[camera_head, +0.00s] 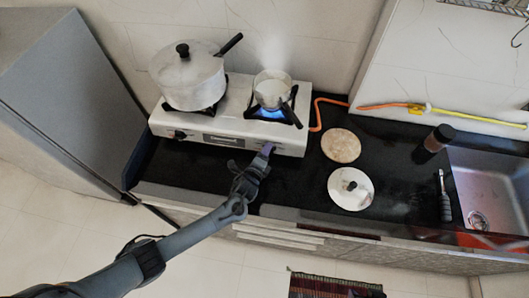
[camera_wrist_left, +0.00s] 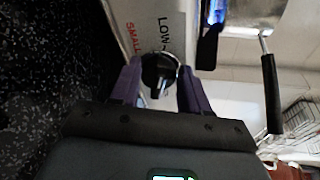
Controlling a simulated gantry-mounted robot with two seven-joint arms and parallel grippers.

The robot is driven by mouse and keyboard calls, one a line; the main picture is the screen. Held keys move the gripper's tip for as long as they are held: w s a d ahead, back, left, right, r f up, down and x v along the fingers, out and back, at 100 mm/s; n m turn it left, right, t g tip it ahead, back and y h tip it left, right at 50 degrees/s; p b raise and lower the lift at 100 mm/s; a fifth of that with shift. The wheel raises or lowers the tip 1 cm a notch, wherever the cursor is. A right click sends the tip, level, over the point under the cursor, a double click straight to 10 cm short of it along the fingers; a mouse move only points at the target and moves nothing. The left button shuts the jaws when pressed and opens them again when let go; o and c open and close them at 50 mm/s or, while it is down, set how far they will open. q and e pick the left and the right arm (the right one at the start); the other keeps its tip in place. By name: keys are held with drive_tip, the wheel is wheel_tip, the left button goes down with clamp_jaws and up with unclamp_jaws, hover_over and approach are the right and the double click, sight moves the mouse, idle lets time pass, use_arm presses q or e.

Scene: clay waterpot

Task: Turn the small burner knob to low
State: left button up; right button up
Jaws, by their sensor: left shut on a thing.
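The white stove (camera_head: 215,118) stands on the black counter. Its small burner (camera_head: 284,116), at the right, shows a blue flame under a small pot (camera_head: 270,88). My left gripper (camera_head: 267,149) reaches up to the right end of the stove's front panel. In the left wrist view its purple fingers are on both sides of the black small burner knob (camera_wrist_left: 158,72), shut on it. "LOW" and "SMALL" are printed on the panel beside the knob. In the head view the gripper hides this knob. My right gripper is not in view.
A large lidded pot (camera_head: 187,79) sits on the left burner, above another knob (camera_head: 180,135). An orange hose (camera_head: 317,112) runs from the stove's right side. A round board (camera_head: 341,146), a lid (camera_head: 350,189) and a dark jar (camera_head: 437,138) stand on the counter, left of the sink (camera_head: 490,180).

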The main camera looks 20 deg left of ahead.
use_arm(q)
drive_tip(key=o, duration=1)
drive_tip(key=shift+o, duration=0.2)
drive_tip(key=shift+s, duration=0.1)
drive_tip(key=p+v, duration=0.1)
drive_tip(key=v, duration=0.9)
drive_tip(key=shift+s, duration=0.3)
drive_tip(key=shift+r, duration=0.1)
